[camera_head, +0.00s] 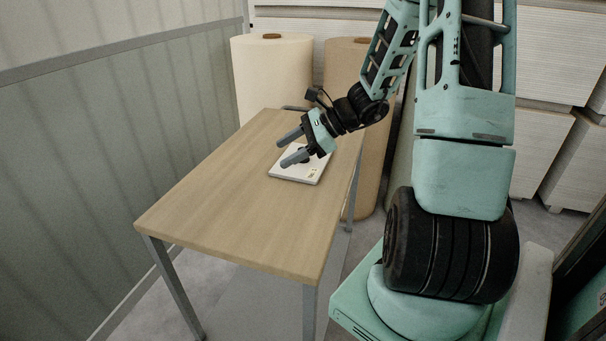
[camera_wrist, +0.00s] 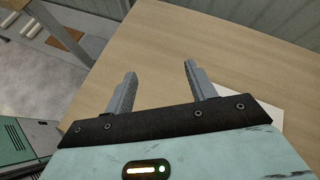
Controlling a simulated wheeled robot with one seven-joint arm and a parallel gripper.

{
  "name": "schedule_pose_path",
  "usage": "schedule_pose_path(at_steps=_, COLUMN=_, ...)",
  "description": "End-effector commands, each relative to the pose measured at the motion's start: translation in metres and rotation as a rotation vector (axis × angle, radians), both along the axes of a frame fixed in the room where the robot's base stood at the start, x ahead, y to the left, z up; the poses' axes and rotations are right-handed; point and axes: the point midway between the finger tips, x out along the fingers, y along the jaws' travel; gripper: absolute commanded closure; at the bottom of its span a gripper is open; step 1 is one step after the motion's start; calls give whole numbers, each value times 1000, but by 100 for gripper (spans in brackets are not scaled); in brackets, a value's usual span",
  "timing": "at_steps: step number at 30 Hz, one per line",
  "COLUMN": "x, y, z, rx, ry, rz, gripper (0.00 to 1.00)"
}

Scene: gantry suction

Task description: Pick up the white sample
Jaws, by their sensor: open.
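The white sample (camera_head: 312,172) is a flat white slab lying on the wooden table (camera_head: 230,215), toward its far right edge. A small yellowish label shows on it. My gripper (camera_head: 284,150) is open and empty, above the table with its fingers pointing left in the head view. It hides part of the sample there. In the wrist view my gripper (camera_wrist: 158,80) shows two spread grey fingers with bare tabletop between and beyond them. A white edge of the sample (camera_wrist: 271,115) shows to the right, behind the gripper body; most of it is hidden.
Large upright rolls, one cream (camera_head: 272,75) and one brown (camera_head: 345,70), stand behind the table. A grey ribbed wall (camera_head: 110,120) runs along the left. White stacked boards (camera_head: 555,60) stand at the back right. The table's near half is clear.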

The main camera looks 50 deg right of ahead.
Motion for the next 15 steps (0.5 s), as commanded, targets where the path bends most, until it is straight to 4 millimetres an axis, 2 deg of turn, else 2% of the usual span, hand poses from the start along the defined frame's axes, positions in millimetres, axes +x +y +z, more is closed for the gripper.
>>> schedule_pose_path(at_steps=1, x=-5, y=-39, z=-20, rx=56, ry=-4, rz=-143, gripper=44)
schedule_pose_path(at_steps=3, x=-13, y=-82, z=-31, rx=125, ry=-15, rz=-309, gripper=44)
schedule_pose_path(at_steps=6, x=-29, y=-132, z=-43, rx=201, ry=-36, rz=-497, gripper=44)
schedule_pose_path(at_steps=10, x=-47, y=-173, z=-52, rx=261, ry=-59, rz=-651, gripper=44)
schedule_pose_path(at_steps=12, x=-52, y=-184, z=-54, rx=278, ry=-66, rz=-692, gripper=44)
schedule_pose_path(at_steps=15, x=-47, y=-188, z=-58, rx=289, ry=-71, rz=-712, gripper=44)
